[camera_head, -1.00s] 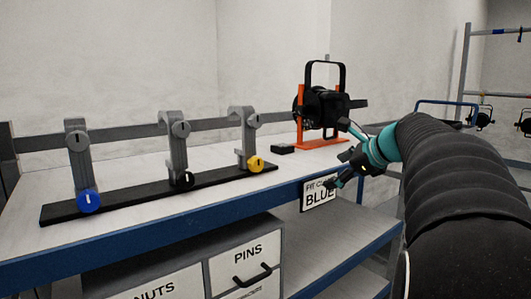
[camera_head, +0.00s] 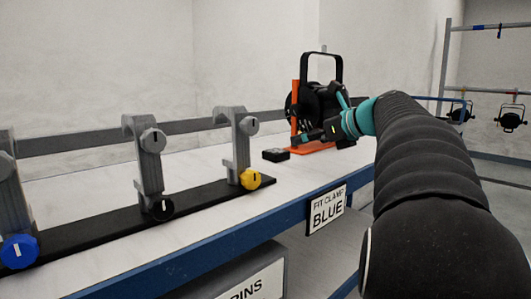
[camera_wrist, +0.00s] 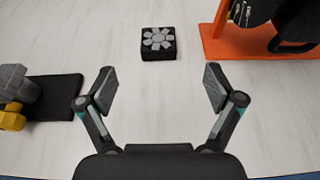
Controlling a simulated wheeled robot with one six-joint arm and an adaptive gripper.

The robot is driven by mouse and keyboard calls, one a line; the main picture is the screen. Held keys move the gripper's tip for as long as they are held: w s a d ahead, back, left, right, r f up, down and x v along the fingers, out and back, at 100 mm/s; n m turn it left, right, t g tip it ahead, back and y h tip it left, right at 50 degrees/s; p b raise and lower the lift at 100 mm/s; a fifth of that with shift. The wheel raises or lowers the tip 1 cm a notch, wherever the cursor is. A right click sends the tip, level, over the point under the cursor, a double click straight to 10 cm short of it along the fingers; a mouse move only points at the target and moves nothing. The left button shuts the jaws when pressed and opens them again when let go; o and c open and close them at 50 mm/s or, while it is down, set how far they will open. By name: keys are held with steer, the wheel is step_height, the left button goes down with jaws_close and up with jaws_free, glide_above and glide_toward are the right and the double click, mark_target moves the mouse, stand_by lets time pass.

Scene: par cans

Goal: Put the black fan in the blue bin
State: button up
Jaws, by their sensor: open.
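The black fan (camera_wrist: 158,43) is a small square block with a grey bladed face. It lies flat on the pale bench top, ahead of and between my fingers in the wrist view. In the head view the fan (camera_head: 276,155) sits just left of the orange stand's foot. My gripper (camera_wrist: 158,88) is open and empty, with the fan beyond its fingertips and not touching them. In the head view my gripper (camera_head: 322,135) is over the bench to the right of the fan, partly hidden by my arm. I see no blue bin in either view.
An orange stand (camera_wrist: 225,45) holding a black lamp (camera_head: 318,105) stands close right of the fan. Grey clamps with blue, black and yellow knobs (camera_head: 250,179) stand on a black strip to the left. A "FIT CLAMP BLUE" sign (camera_head: 327,210) hangs on the bench's front edge.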

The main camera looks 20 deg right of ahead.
mark_target(272, 149)
steer(key=b+x, duration=0.1)
steer(key=x, duration=1.3)
steer(key=shift+w+a+r, duration=0.15)
steer(key=c, duration=1.3)
